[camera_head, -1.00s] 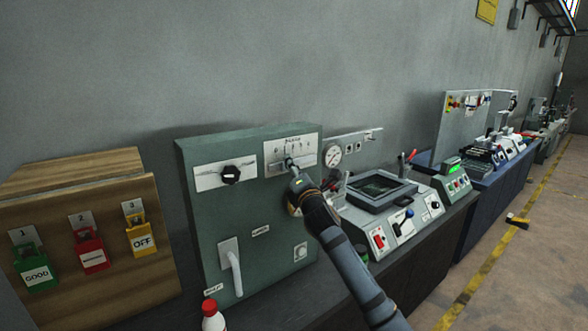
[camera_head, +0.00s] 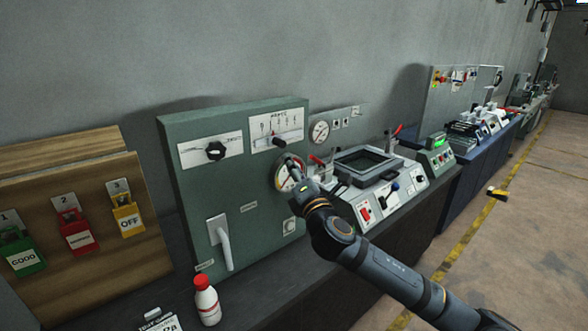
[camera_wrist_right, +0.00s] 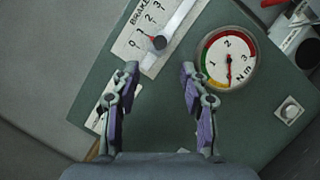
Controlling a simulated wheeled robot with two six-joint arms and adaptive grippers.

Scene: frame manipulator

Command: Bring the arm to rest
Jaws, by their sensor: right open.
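My right gripper (camera_head: 293,163) is open and empty in front of the green panel (camera_head: 185,235). In the head view it sits just below the brake slider's knob (camera_head: 279,142) and partly covers the round dial gauge (camera_head: 283,182). In the right wrist view the two fingers of my right gripper (camera_wrist_right: 159,70) are spread apart, with nothing between them. There the knob (camera_wrist_right: 159,42) lies beyond the fingertips, near the low end of the scale, and the gauge (camera_wrist_right: 229,60) is to the right. My left gripper is in neither view.
A wooden board with padlocks (camera_head: 75,234) is at left.

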